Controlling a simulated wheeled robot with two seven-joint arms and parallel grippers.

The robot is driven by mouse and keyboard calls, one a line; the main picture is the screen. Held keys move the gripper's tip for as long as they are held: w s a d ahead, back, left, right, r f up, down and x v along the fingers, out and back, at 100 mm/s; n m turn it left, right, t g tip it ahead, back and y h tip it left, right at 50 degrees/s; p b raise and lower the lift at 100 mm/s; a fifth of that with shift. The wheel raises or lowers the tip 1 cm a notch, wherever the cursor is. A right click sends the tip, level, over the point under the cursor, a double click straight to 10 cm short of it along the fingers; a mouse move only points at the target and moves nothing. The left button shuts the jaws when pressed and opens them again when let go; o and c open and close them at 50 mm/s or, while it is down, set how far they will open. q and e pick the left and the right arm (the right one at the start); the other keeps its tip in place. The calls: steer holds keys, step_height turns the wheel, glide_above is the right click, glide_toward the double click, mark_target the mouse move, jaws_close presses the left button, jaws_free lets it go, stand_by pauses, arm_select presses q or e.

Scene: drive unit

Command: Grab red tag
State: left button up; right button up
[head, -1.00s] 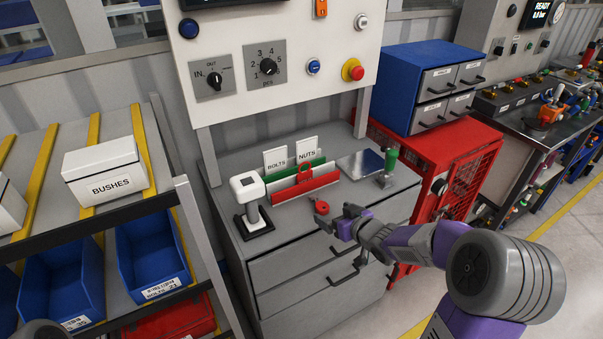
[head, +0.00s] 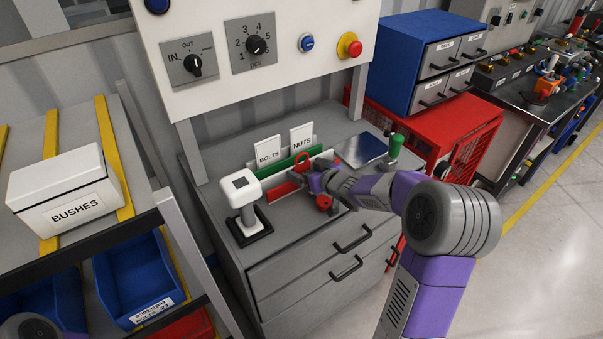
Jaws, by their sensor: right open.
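A red tag with a ring-shaped top (head: 301,160) stands at the red holder (head: 281,191) on the grey cabinet top. A green holder (head: 287,164) is behind it, with white cards marked BOLTS (head: 268,153) and NUTS (head: 302,140). My right gripper (head: 312,183) is open, just below and to the right of the ring. It covers much of the red holder and the tag's lower part. Whether its fingers touch the tag cannot be told. A small round red object (head: 323,202) shows beside the gripper. My left gripper is not in view.
A white-topped post on a black base (head: 246,206) stands left of the holders. A green-topped handle (head: 395,146) and a dark plate (head: 360,147) are at the right. The control panel (head: 256,45) rises behind.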

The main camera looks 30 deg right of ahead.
steer(key=shift+w+f, duration=0.15)
steer(key=shift+w, duration=0.25)
steer(key=shift+c, duration=0.2)
steer(key=c, duration=1.1)
